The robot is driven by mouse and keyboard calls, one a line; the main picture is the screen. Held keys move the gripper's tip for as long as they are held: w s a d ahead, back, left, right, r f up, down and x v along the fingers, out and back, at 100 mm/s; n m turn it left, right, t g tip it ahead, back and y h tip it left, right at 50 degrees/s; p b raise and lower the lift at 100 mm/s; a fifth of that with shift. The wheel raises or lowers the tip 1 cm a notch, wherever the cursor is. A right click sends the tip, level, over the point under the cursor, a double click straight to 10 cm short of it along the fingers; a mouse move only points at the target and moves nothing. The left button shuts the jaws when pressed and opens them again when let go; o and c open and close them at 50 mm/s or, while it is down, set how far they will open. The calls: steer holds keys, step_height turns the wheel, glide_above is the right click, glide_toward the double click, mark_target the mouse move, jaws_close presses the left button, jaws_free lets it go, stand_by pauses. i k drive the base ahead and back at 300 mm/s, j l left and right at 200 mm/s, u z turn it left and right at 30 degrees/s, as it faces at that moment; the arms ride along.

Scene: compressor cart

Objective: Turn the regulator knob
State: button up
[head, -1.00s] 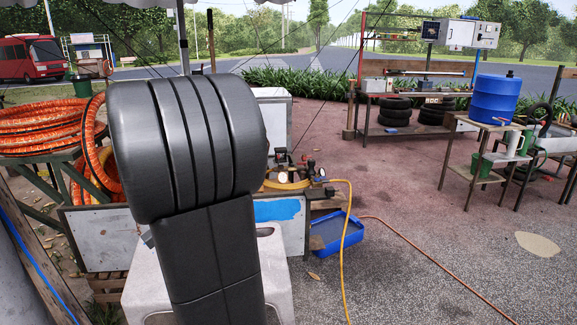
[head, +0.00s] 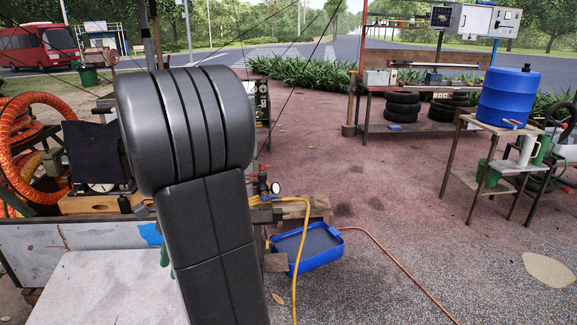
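The compressor cart stands ahead, largely hidden behind my own black arm. Just right of the arm a small pressure gauge (head: 276,188) with a white dial shows, beside dark fittings. A small red part sits above it. The regulator knob cannot be made out for certain at this size. A yellow hose (head: 305,235) arches from the fittings down to the ground. My gripper is not visible; my arm links fill the middle of the view and hide what lies behind them.
A blue tray (head: 310,247) lies on the ground right of the cart. A pale flat surface (head: 100,290) is close at front left. Orange hose coils (head: 20,125) stand at left. A blue barrel (head: 509,97) stands on a table at right. Open paving lies between.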

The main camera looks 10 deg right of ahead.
mark_target(262, 176)
steer(key=i+l, duration=0.7)
steer(key=l, duration=0.2)
steer(key=i+l, duration=0.4)
steer(key=i+l+u, duration=0.1)
steer(key=i+l, duration=0.25)
steer(key=l, duration=0.2)
steer(key=i+j, duration=0.15)
steer(key=i, duration=0.3)
steer(key=i+j, duration=0.15)
steer(key=i, duration=0.25)
